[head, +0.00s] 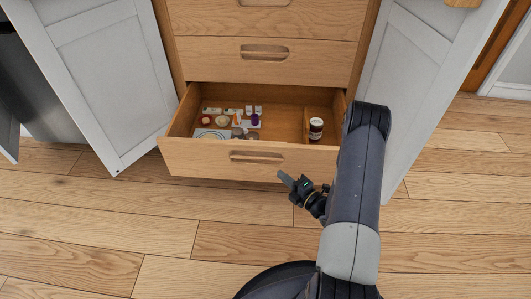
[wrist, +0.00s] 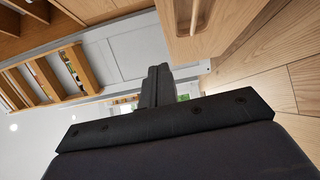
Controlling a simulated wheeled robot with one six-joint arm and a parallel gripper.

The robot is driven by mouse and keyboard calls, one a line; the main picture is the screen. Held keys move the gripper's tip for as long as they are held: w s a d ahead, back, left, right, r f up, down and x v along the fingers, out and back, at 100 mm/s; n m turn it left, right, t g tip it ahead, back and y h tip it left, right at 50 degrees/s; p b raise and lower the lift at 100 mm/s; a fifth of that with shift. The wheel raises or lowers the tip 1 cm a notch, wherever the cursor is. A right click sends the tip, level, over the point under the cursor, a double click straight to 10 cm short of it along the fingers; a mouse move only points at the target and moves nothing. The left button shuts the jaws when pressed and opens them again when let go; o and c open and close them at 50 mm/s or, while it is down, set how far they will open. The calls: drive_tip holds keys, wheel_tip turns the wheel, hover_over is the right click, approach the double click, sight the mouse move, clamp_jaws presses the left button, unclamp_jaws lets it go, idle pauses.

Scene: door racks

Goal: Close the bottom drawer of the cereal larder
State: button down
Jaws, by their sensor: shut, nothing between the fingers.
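The bottom drawer (head: 225,163) of the wooden larder is pulled out in the head view. Its front has a slot handle (head: 257,157). Small packets and jars lie in its left part, and a dark jar (head: 316,128) with a pale label stands at its right. My gripper (head: 283,178) is shut and empty, just in front of the drawer front, to the right of the handle and seemingly apart from it. In the wrist view the shut fingers (wrist: 157,85) point away from me, and a wooden front with a slot (wrist: 195,20) shows at the top.
Upper drawers (head: 262,52) are shut. Two pale grey doors stand open, one at the left (head: 85,70) and one at the right (head: 410,85), flanking the drawer. Wooden floor (head: 120,215) in front of the drawer is clear. My arm covers the drawer's right end.

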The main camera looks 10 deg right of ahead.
drive_tip(key=f+m, duration=0.1)
drive_tip(key=b, duration=0.3)
approach(261, 146)
drive_tip(key=a, duration=0.4)
drive_tip(key=w, duration=0.2)
drive_tip(key=w+b, duration=0.1)
drive_tip(key=w, duration=0.1)
drive_tip(key=shift+d+f+h, duration=0.2)
drive_tip(key=shift+h, duration=0.2)
drive_tip(key=shift+w+d+r, duration=0.1)
drive_tip(key=shift+w+d, duration=0.05)
drive_tip(key=shift+w, duration=0.3)
drive_tip(key=shift+w+d, duration=0.1)
